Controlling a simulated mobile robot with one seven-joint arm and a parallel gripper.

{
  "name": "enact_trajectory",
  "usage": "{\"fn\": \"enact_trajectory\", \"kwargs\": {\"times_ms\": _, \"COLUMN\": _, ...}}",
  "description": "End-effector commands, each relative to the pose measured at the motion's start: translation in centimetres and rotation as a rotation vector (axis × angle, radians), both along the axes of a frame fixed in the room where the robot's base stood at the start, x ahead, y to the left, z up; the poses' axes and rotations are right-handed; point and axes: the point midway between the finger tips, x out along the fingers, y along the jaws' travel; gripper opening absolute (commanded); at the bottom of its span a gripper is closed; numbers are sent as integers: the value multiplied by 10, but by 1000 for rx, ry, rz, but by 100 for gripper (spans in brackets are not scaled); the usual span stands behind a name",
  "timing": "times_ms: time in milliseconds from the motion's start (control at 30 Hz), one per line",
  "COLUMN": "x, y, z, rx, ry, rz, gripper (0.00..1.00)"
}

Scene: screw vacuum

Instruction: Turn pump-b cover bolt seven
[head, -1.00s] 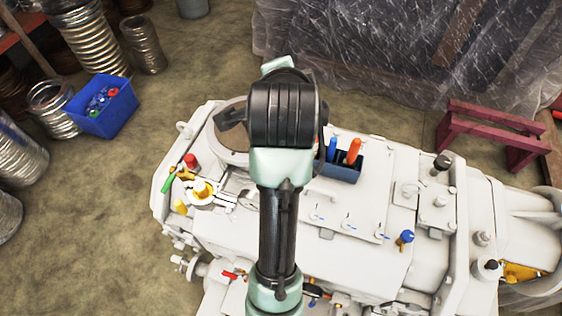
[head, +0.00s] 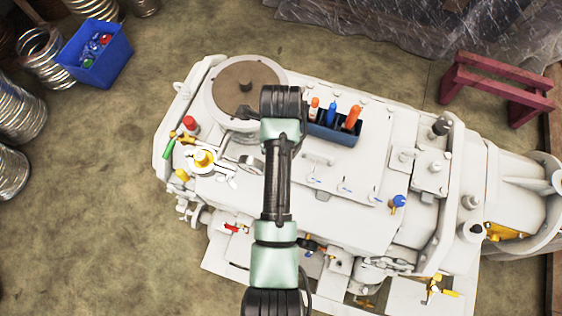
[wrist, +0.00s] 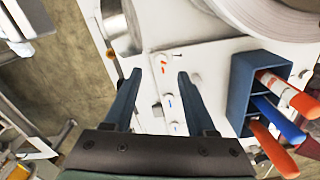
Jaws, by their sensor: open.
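The big off-white pump (head: 415,165) lies on the floor and fills the middle of the head view. Small cover bolts (head: 345,190) with blue marks stand in a row on its flat top cover. The wrist view shows a row of small bolts (wrist: 168,101) with red and blue marks. I cannot tell which is bolt seven. My gripper (wrist: 158,74) is open and empty, with its two blue fingers pointing at the cover around the marked row. No contact with a bolt is visible. In the head view my arm hides the gripper.
A dark blue holder (head: 332,133) with orange and blue tools stands on the cover, close right of my gripper in the wrist view (wrist: 243,95). A round raised lid (head: 243,85) is at the pump's far left. A blue bin (head: 95,65) and red stand (head: 497,90) are on the floor.

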Motion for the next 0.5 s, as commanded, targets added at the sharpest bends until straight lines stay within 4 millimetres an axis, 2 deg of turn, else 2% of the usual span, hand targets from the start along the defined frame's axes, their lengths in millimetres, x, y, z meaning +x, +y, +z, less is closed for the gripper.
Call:
{"fn": "enact_trajectory", "kwargs": {"times_ms": 100, "x": -1, "y": 0, "z": -22, "rx": 0, "ry": 4, "rz": 0, "gripper": 56}}
{"fn": "enact_trajectory", "kwargs": {"times_ms": 200, "x": 0, "y": 0, "z": -36, "rx": 1, "ry": 1, "rz": 0, "gripper": 56}}
{"fn": "enact_trajectory", "kwargs": {"times_ms": 333, "x": 0, "y": 0, "z": -48, "rx": 0, "ry": 0, "rz": 0, "gripper": 56}}
{"fn": "enact_trajectory", "kwargs": {"times_ms": 500, "x": 0, "y": 0, "z": -52, "rx": 0, "ry": -2, "rz": 0, "gripper": 56}}
